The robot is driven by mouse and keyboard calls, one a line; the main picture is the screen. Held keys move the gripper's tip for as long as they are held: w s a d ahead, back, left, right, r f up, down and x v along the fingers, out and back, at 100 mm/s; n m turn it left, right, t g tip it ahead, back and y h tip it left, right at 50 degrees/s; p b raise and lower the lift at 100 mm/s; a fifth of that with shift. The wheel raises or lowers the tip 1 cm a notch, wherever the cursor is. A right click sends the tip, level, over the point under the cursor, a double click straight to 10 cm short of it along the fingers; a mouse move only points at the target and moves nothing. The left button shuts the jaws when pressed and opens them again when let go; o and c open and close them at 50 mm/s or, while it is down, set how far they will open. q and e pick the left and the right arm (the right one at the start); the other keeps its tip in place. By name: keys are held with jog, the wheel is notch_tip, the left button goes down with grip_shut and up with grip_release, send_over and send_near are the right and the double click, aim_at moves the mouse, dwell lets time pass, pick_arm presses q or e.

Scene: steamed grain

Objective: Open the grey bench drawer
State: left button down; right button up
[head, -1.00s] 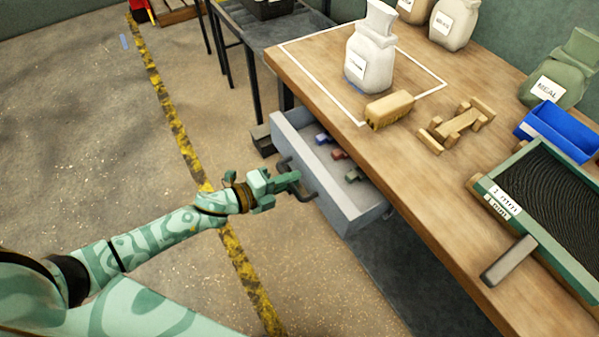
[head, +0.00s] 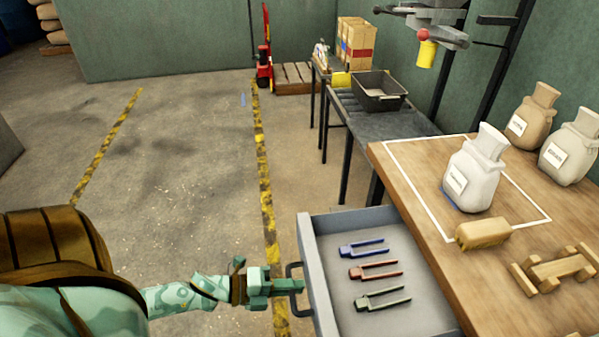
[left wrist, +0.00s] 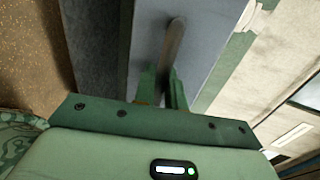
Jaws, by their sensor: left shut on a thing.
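The grey bench drawer (head: 314,268) is pulled out from under the wooden bench (head: 430,215), with its inside in plain view. Three fork-shaped clips lie in it: a blue one (head: 362,249), a red one (head: 372,269) and a green one (head: 381,299). My left gripper (head: 290,286) is shut on the dark drawer handle (head: 297,270) at the drawer's front. In the left wrist view the handle (left wrist: 174,42) runs between the two fingers (left wrist: 163,88), against the grey drawer front. My right gripper is not in view.
A dark conveyor table with a black crate (head: 379,92) stands behind. The floor left of the drawer is clear.

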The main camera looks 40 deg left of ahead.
pick_arm(q)
jog(key=c, duration=1.5)
grip_release()
jog(key=shift+c, duration=0.2)
